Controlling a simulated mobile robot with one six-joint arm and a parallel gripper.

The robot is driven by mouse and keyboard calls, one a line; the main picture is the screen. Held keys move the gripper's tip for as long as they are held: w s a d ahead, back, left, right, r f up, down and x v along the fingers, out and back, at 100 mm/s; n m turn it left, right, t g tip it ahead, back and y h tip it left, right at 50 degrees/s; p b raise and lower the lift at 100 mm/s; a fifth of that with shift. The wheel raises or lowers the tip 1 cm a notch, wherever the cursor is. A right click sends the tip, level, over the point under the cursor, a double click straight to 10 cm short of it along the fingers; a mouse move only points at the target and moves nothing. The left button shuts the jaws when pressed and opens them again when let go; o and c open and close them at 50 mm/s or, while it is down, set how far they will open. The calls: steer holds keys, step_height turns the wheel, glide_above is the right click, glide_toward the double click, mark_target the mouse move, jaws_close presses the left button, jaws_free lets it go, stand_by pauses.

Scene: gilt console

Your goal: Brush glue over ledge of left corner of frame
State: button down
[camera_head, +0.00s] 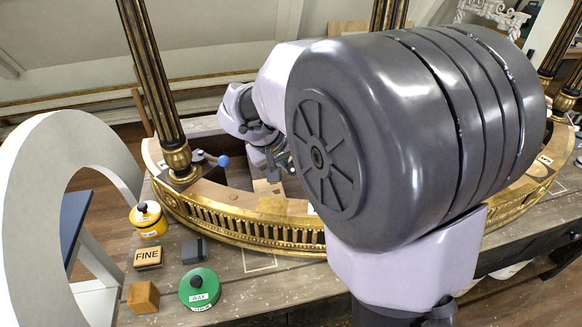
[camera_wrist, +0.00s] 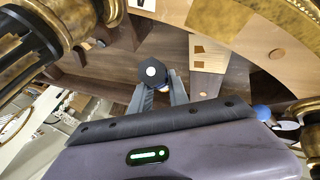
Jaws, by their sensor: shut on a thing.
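The curved gilt console frame (camera_head: 240,219) lies on the bench, with its left corner at the foot of a black-and-gold fluted leg (camera_head: 173,145). A clamp with a blue ball end (camera_head: 222,160) sits at that corner; the ball also shows in the wrist view (camera_wrist: 262,112). My gripper (camera_head: 272,160) is inside the frame's curve, right of the left corner and partly hidden by my arm. In the wrist view my gripper (camera_wrist: 158,92) is shut on a dark thing with a white spot (camera_wrist: 152,72), perhaps the brush seen end-on. Its bristles and any glue are hidden.
A yellow pot (camera_head: 148,219), a block marked FINE (camera_head: 148,257), a dark block (camera_head: 194,251), a wooden block (camera_head: 143,297) and a green WAX tin (camera_head: 199,287) stand on the front left bench. A pale board (camera_wrist: 208,55) lies inside the frame.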

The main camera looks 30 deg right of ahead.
steer(key=shift+r+p, duration=1.4)
steer(key=shift+r, duration=0.5)
